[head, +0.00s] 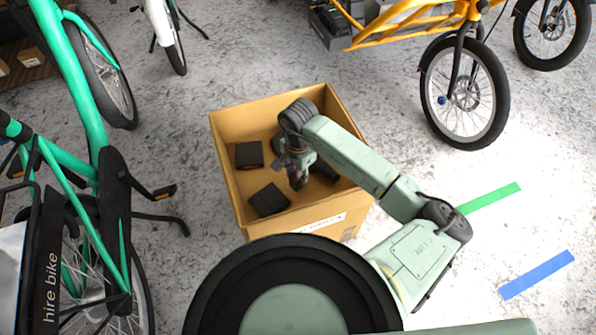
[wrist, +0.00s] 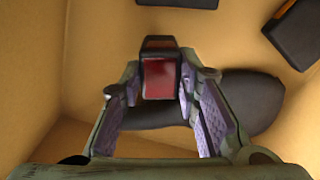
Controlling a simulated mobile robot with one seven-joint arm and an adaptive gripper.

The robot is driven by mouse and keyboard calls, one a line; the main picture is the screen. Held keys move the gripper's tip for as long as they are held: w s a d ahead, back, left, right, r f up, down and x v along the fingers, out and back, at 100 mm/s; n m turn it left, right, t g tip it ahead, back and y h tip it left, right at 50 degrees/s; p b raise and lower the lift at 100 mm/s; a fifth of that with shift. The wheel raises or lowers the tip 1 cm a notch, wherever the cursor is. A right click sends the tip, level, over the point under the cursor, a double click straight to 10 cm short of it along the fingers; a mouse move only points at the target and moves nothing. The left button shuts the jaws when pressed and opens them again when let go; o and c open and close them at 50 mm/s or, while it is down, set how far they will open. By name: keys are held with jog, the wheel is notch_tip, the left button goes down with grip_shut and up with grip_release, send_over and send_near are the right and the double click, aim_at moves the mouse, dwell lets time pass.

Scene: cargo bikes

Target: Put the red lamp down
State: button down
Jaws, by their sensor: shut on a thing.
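My gripper (head: 296,178) reaches down inside the cardboard box in the head view. In the wrist view my gripper (wrist: 160,90) is shut on the red lamp (wrist: 160,78), a small block with a red face and a dark housing, held between the fingertips. The lamp is above or near the box floor; I cannot tell whether it touches anything under it. In the head view the lamp is hard to make out at the fingertips.
The open cardboard box (head: 232,190) holds several dark items, including a black block (head: 269,200) and another black block (head: 249,155). A dark rounded thing (wrist: 250,98) lies behind the lamp in the wrist view. A green bike (head: 95,170) stands left, an orange cargo bike (head: 440,22) upper right.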

aim_at(298, 174)
jog(key=shift+f, duration=0.15)
jog(key=shift+f+b, duration=0.3)
jog(key=shift+b, duration=0.25)
jog(key=shift+f, duration=0.2)
jog(key=c, duration=1.2)
grip_release()
jog(key=shift+r, duration=0.1)
jog(key=shift+r+p, duration=0.6)
notch_tip(298, 174, up, 12)
jog(key=shift+b, duration=0.3)
